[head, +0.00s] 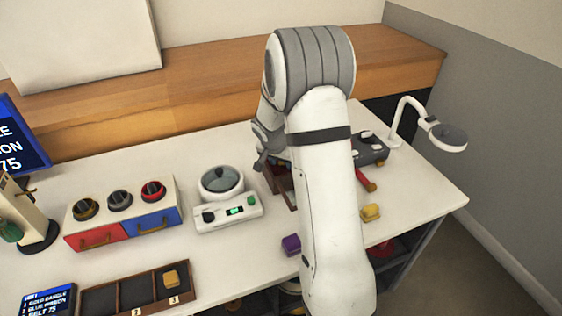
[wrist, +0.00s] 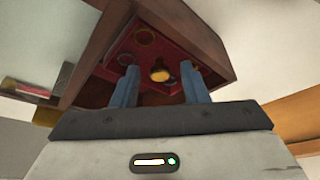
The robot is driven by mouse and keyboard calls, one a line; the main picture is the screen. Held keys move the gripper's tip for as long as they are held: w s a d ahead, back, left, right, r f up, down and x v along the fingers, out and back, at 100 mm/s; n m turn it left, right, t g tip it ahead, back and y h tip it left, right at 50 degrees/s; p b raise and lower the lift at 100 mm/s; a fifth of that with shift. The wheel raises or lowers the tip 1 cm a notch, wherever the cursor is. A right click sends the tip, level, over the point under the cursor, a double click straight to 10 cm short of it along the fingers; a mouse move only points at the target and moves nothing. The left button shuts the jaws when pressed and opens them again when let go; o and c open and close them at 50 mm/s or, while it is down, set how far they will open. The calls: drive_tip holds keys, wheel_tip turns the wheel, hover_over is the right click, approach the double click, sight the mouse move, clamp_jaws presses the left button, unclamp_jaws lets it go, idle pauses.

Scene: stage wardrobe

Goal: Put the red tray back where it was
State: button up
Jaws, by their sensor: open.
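In the wrist view a red tray (wrist: 118,60) with ring shapes lies inside a brown wooden box (wrist: 195,32). A round yellow knob-like piece (wrist: 160,75) shows on or over the red surface. My gripper (wrist: 159,72) is open, its two blue fingers on either side of the yellow piece with gaps between. I cannot tell how far the fingertips are from the tray. In the head view my arm hides the gripper and most of the wooden box (head: 279,187); the red tray is not clearly seen there.
A purple block (head: 291,245) and a yellow block (head: 371,212) lie near the table's front edge. A dial scale (head: 222,183), a unit with red and blue drawers (head: 122,222), and a compartment tray (head: 134,294) stand left. A white lamp (head: 403,104) and a dark box (head: 371,150) stand right.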

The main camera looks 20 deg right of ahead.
drive_tip(key=shift+r+p, duration=0.65)
drive_tip(key=shift+p, duration=0.15)
drive_tip(key=v, duration=1.2)
drive_tip(key=s+a+r+n+y, duration=0.1)
drive_tip(key=s+a+n, duration=0.2)
drive_tip(key=s, duration=0.6)
drive_tip(key=s+a+r+n+y, duration=0.1)
drive_tip(key=s+a+r+n, duration=0.1)
drive_tip(key=s, duration=0.7)
drive_tip(key=s+a+r+n+y, duration=0.1)
drive_tip(key=s+a+r+n, duration=0.1)
drive_tip(key=s, duration=0.7)
drive_tip(key=shift+a+r+n+g, duration=0.25)
drive_tip(key=shift+a+n+g, duration=0.15)
drive_tip(key=shift+a+n, duration=0.55)
